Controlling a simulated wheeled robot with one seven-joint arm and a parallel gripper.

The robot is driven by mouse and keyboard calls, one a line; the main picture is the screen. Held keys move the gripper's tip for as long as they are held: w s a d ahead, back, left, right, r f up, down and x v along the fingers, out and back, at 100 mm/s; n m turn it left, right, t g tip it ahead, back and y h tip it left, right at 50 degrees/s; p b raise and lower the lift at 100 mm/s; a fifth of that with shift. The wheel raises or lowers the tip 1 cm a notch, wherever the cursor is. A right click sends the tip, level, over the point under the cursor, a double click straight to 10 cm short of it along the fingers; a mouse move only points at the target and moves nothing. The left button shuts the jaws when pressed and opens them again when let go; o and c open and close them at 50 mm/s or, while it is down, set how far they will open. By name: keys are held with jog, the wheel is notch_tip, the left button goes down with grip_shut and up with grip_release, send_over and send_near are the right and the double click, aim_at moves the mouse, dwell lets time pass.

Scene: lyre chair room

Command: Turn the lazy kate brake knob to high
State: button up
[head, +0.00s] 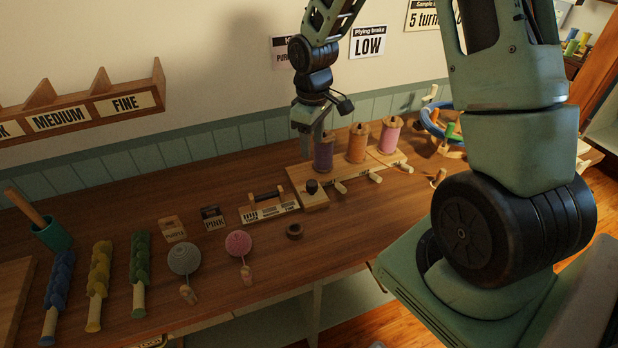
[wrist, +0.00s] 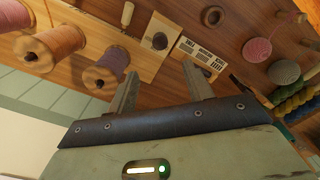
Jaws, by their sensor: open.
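The lazy kate (head: 326,198) is a wooden board on the table bearing a purple spool (head: 323,152), an orange spool (head: 357,143) and a pink spool (head: 391,135). Its dark round brake knob (head: 312,187) sits at the board's near left end; it also shows in the wrist view (wrist: 160,41), beyond and between my fingertips. I cannot read the knob's setting. My gripper (head: 306,150) is open and empty, pointing down above the board, just left of the purple spool and apart from the knob. In the wrist view my gripper (wrist: 159,66) shows two spread fingers.
A wall sign (head: 368,42) reads "Plying brake LOW". A rack with a black bar and printed label (head: 270,210) stands left of the board. A small dark ring (head: 294,230), a pink ball (head: 238,243) and a grey ball (head: 184,258) lie nearer. Bare table lies in front.

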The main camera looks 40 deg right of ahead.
aim_at(312, 182)
notch_tip(312, 182, down, 13)
jog(key=shift+p, duration=0.5)
jog(key=c, duration=1)
